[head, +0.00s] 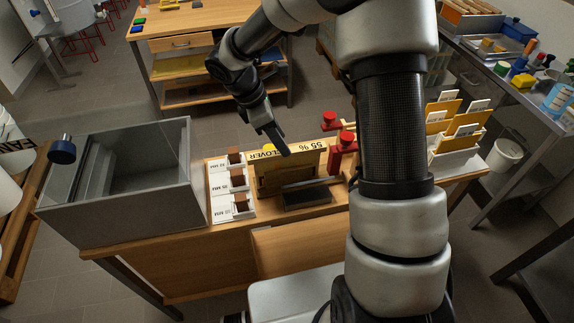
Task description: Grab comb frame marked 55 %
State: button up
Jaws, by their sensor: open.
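The comb frame marked 55 % (288,172) stands upright on the wooden bench in the head view. Its top bar carries the lettering "55 %" and "CLOVER", which reads upside down from here. Its face below the bar is yellow-brown. My gripper (284,151) points down close to the top bar, near the middle of the lettering. It is open, with nothing seen between its fingers. Whether it touches the bar I cannot tell.
A grey open tank (130,210) stands left of the frame, with small white blocks marked MM (230,183) between. Red clamps (344,150) stand close on the right. A white rack (458,158) with yellow and white cards is farther right. A dark tray (306,195) lies in front.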

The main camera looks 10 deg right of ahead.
aim_at(287, 166)
jog(key=shift+x, duration=2.9)
jog(key=shift+w+f, duration=0.1)
jog(key=shift+f, duration=0.1)
grip_shut()
